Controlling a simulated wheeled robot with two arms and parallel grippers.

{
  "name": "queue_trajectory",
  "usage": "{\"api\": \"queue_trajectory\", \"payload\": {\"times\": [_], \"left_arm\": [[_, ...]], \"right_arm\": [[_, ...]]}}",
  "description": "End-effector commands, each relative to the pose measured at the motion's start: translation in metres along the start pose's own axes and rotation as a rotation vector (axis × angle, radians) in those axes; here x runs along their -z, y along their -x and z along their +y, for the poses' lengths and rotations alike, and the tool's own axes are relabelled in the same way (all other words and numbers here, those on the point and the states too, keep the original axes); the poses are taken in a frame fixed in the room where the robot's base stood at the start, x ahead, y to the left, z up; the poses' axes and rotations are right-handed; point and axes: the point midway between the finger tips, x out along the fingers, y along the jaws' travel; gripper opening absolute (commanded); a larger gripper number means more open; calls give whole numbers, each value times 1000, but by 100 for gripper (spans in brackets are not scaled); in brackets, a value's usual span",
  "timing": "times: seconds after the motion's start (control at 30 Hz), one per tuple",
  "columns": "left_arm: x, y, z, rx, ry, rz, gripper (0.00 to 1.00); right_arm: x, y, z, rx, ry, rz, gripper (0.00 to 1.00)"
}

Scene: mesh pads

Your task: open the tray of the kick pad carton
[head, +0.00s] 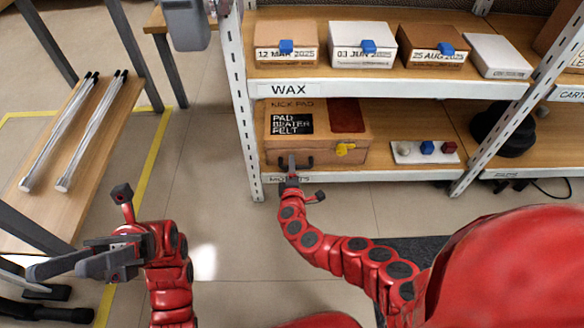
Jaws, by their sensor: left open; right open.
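The kick pad carton (318,133) sits on the lower shelf, left end. It is a brown box with a black label, a dark red patch, a yellow latch (345,149) and a dark handle (308,161) low on its front. Its tray appears closed. My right gripper (291,163) is open at the carton's lower front, over the left part of the handle. I cannot tell whether it touches the handle. My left gripper (75,262) is open and empty over the floor at the lower left, well away from the carton.
A small board (425,158) with coloured knobs lies right of the carton. Dated boxes (361,48) stand on the shelf above. A white shelf post (239,95) rises just left of the carton. Floor before the shelf is clear.

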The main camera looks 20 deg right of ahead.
Motion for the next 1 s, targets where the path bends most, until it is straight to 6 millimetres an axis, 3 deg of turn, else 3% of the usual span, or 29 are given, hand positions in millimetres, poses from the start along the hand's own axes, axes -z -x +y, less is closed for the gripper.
{"api": "queue_trajectory", "payload": {"times": [0.1, 0.37, 1.0], "left_arm": [[0, 0, 0, -1, 0, -2, 50], [0, 0, 0, -1, 0, -3, 50], [0, 1, 0, -2, 0, -3, 50]], "right_arm": [[0, 0, 0, 0, 0, -1, 46], [0, 0, 0, 0, 0, -1, 0], [-1, 0, 0, 0, 0, -2, 0]]}}
